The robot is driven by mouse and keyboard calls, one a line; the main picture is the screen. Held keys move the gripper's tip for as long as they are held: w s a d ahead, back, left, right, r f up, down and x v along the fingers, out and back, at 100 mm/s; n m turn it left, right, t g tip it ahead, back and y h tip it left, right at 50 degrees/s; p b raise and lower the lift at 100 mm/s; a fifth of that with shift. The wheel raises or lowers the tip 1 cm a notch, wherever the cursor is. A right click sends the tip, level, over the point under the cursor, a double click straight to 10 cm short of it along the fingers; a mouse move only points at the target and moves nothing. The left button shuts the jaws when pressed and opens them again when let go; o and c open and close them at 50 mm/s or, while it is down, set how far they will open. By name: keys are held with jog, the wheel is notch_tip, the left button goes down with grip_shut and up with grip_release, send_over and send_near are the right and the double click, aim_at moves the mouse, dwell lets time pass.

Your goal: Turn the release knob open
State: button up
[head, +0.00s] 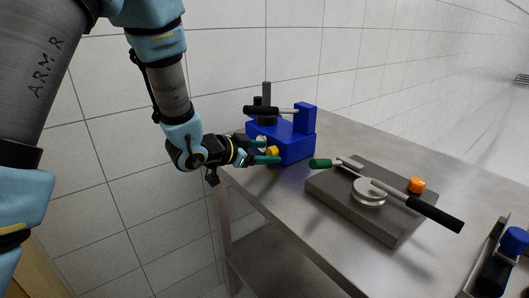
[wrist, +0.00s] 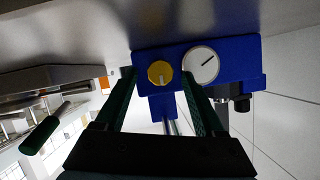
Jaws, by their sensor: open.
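A blue block device (head: 290,146) stands at the table's far left end. On its front face are a yellow knob (wrist: 160,73) with a dark pointer mark and a round white dial (wrist: 201,66) with a dark needle. The task does not say which knob is the release knob; the yellow one also shows in the head view (head: 272,151). My gripper (head: 277,155) is open at this face. In the wrist view its green fingers (wrist: 158,76) lie on either side of the yellow knob, one overlapping the dial's edge. Contact with the knob cannot be told.
A dark plate (head: 325,188) on the steel table (head: 290,208) holds a round metal disc (head: 369,191), a black-handled lever (head: 435,213), a green-handled lever (head: 320,163) and an orange knob (head: 416,185). A blue-capped thing (head: 515,240) stands at the right. A black-handled bar (head: 264,110) tops the blue device.

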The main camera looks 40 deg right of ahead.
jog(key=shift+a, duration=0.1)
jog(key=b+v, duration=0.1)
jog(key=v, duration=0.9)
jog(key=shift+a, duration=0.3)
jog(key=shift+r, duration=0.15)
